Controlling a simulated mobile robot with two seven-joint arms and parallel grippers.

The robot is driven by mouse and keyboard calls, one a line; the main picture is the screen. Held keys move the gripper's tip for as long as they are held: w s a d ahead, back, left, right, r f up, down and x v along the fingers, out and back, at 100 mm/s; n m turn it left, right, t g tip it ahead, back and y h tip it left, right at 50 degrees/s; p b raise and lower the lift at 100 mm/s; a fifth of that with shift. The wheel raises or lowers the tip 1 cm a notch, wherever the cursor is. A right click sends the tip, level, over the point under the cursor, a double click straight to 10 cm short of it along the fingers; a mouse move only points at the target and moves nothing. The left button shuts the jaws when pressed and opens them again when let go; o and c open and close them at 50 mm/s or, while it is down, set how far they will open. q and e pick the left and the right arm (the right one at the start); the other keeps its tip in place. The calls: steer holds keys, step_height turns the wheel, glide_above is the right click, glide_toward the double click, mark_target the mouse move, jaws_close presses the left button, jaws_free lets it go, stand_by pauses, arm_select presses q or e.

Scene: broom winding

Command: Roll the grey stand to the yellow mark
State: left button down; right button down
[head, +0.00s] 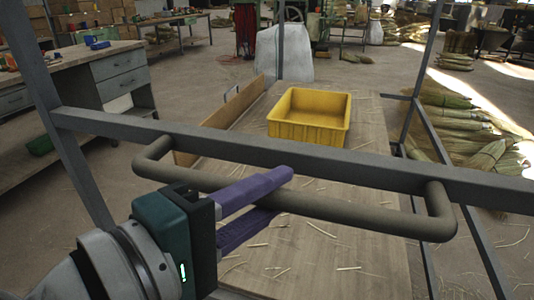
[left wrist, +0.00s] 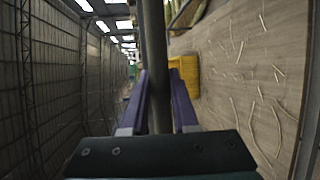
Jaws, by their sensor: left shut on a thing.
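The grey stand (head: 300,156) is a metal frame that fills the front of the head view, with upright posts and a crossbar. A thick brown-grey handle (head: 370,213) sticks out from the crossbar towards me. My left gripper (head: 284,192) has its purple fingers shut on the handle, one above and one below, left of its middle. In the left wrist view the fingers (left wrist: 159,85) lie on both sides of the handle bar (left wrist: 153,35). The yellow mark is not visible in either view. My right gripper is not in view.
The stand bears a wooden deck (head: 375,130) with loose straws and a yellow crate (head: 308,136). A workbench (head: 75,62) with drawers stands at the left. Broom bundles (head: 460,120) lie on the floor at the right. Open floor shows between bench and stand.

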arm_select(q)
steer(key=shift+w+f, duration=0.1)
steer(key=shift+w, duration=0.25)
steer(key=shift+w+d, duration=0.3)
steer(key=shift+w, duration=0.3)
steer(key=c, duration=1.1)
jaws_free()
steer(key=o, duration=0.3)
steer(key=shift+s+a, duration=0.1)
steer(key=shift+s, duration=0.15)
steer(key=shift+o, duration=0.6)
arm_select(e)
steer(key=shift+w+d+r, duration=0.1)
